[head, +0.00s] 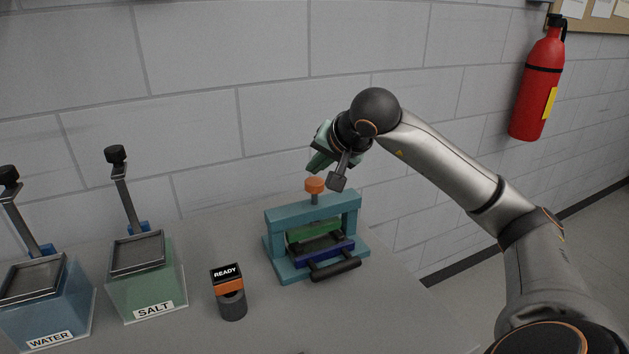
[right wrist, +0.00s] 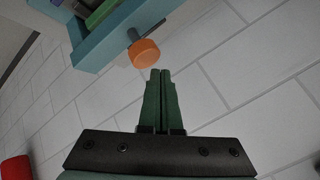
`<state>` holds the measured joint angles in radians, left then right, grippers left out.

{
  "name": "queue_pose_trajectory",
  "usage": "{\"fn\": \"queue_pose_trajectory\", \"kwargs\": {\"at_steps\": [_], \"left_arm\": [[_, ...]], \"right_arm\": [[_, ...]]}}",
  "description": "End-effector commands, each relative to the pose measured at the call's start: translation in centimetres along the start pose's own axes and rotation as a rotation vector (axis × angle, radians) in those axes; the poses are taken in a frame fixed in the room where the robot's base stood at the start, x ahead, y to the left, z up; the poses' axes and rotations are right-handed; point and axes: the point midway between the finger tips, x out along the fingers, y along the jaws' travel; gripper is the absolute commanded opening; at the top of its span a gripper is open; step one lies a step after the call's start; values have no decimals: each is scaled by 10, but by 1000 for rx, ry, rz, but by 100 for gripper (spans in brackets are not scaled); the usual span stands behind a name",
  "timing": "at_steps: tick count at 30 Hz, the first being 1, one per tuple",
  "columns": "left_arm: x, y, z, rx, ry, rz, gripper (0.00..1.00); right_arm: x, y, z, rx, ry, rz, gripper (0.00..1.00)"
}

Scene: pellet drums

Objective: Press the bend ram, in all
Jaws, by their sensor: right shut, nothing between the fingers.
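The bend ram is a teal press frame (head: 313,205) on the grey table, with an orange round knob (head: 315,185) on a short stem on top. A green block (head: 313,230) sits inside the frame above a dark blue piece (head: 334,251), with a black handle (head: 336,270) in front. My right gripper (head: 320,162) is shut and empty, just above and behind the knob, apart from it. In the right wrist view its closed fingertips (right wrist: 161,72) are close to the orange knob (right wrist: 144,53). My left gripper is in neither view.
A dark cylinder with a READY display (head: 229,290) stands left of the press. Further left are the SALT bin (head: 146,283) and WATER bin (head: 48,300), each with a tall black-knobbed lever. A block wall stands behind; a fire extinguisher (head: 538,85) hangs on it.

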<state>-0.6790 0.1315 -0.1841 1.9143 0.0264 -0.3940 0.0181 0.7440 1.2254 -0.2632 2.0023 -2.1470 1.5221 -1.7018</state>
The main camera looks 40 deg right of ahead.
Motion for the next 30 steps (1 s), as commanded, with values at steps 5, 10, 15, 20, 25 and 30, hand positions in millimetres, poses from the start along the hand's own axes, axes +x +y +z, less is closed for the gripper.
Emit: {"fn": "queue_pose_trajectory", "kwargs": {"at_steps": [5, 10, 15, 20, 25, 30], "left_arm": [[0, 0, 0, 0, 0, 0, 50], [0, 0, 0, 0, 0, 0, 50], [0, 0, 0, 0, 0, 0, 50], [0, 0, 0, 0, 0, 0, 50], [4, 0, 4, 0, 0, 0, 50], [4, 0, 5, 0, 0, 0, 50]], "right_arm": [[0, 0, 0, 0, 0, 0, 0], [0, 0, 0, 0, 0, 0, 0], [0, 0, 0, 0, 0, 0, 0], [1, 0, 0, 0, 0, 0, 0], [5, 4, 4, 0, 0, 1, 0], [6, 4, 4, 0, 0, -1, 0]]}}
